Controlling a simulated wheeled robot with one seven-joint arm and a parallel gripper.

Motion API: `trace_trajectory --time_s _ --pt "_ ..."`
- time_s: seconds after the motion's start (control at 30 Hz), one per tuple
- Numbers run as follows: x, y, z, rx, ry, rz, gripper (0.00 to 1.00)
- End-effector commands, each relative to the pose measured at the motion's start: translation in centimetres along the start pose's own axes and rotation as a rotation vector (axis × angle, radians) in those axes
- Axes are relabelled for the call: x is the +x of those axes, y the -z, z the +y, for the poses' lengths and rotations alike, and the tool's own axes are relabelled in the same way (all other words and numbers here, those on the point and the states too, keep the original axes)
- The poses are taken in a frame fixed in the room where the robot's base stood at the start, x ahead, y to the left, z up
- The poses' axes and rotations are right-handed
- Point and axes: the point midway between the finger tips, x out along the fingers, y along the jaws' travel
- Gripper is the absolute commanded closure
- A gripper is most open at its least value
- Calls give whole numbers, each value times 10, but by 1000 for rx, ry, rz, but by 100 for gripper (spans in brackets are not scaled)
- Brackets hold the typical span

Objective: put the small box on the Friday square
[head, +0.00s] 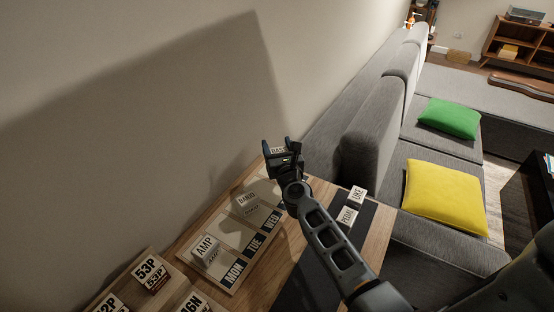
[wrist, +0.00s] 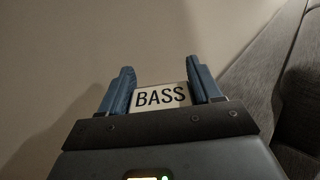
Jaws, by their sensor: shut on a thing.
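My gripper (head: 280,146) is shut on a small white box lettered BASS (wrist: 161,96), held between the two blue fingers in the wrist view. In the head view it is up at the far end of the week board (head: 226,229), above the tabletop. The board shows MON, TUE and WED labels; the Friday square cannot be made out, as my gripper and arm cover that end. A box lettered AMP (head: 205,247) sits on the MON square. A box lettered BANJO (head: 246,199) appears to sit on the WED square.
Boxes lettered UKE (head: 357,195) and PEDAL (head: 347,217) stand on a dark strip at the right of the table. A wall runs along the left; a grey sofa (head: 372,125) stands beyond.

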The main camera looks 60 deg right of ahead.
Motion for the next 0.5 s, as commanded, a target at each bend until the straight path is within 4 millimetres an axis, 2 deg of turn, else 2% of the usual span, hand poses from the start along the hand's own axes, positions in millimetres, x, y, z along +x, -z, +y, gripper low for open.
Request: trace_trajectory --time_s 0.3,0.5 --pt "0 36 1 0 1 0 68" --pt "0 41 1 1 1 0 68"
